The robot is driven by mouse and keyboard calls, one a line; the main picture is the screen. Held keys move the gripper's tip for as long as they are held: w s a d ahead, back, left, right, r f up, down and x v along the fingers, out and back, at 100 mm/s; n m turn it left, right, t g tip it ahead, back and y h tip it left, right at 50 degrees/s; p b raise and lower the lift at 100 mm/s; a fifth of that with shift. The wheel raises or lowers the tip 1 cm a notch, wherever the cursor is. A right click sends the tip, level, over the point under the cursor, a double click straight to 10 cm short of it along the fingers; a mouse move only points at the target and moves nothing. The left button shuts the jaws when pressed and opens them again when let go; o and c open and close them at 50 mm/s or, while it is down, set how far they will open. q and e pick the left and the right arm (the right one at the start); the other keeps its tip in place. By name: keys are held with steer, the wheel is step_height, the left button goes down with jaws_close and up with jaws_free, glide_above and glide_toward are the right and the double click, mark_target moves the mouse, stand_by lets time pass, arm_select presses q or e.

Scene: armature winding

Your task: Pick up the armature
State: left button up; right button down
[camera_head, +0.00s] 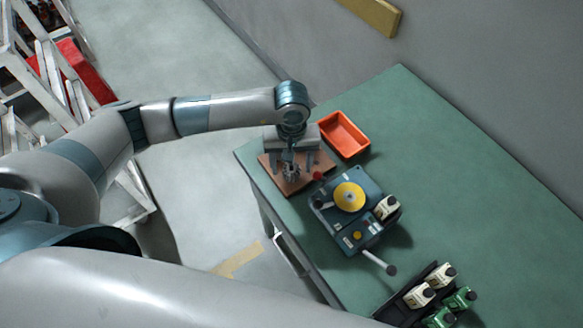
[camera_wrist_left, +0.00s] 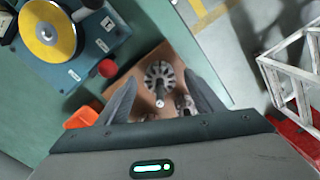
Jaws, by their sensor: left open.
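The armature (camera_wrist_left: 160,77) is a round, slotted metal part with a shaft, on a brown board (camera_wrist_left: 138,63) at the table's left edge. In the head view the armature (camera_head: 291,171) shows under my left gripper (camera_head: 292,160). My left gripper is open, pointing down above the board. In the left wrist view its two fingers (camera_wrist_left: 160,105) stand on either side of the armature, with a gap to each. A second small metal part (camera_wrist_left: 185,104) lies beside the armature near one finger, partly hidden. My right gripper is not in view.
An orange bin (camera_head: 345,134) stands behind the board. A blue winding machine (camera_head: 352,225) with a yellow disc and a crank handle stands right of it. A black rack (camera_head: 412,304) with white and green items is at the front. The green table's (camera_head: 450,160) right side is clear.

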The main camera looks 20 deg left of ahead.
mark_target(292, 168)
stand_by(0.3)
arm_select(q)
steer(key=c, duration=1.3)
steer(key=shift+r, duration=0.15)
steer(key=shift+r+b, duration=0.5)
steer(key=shift+b, duration=0.05)
step_height(292, 168, up, 2)
steer(key=shift+w+r+b, duration=0.1)
steer(key=shift+b, duration=0.7)
steer(key=s+d+r+b, duration=0.1)
steer(key=s+d+r, duration=0.1)
steer(key=s, duration=0.1)
steer(key=s+d+r+b, duration=0.2)
steer(key=s+r, duration=0.1)
steer(key=s+d+r+b, duration=0.1)
steer(key=s+d+r, duration=0.1)
steer(key=s, duration=0.2)
steer(key=shift+d+r+b, duration=0.3)
steer(key=shift+d+b, duration=0.05)
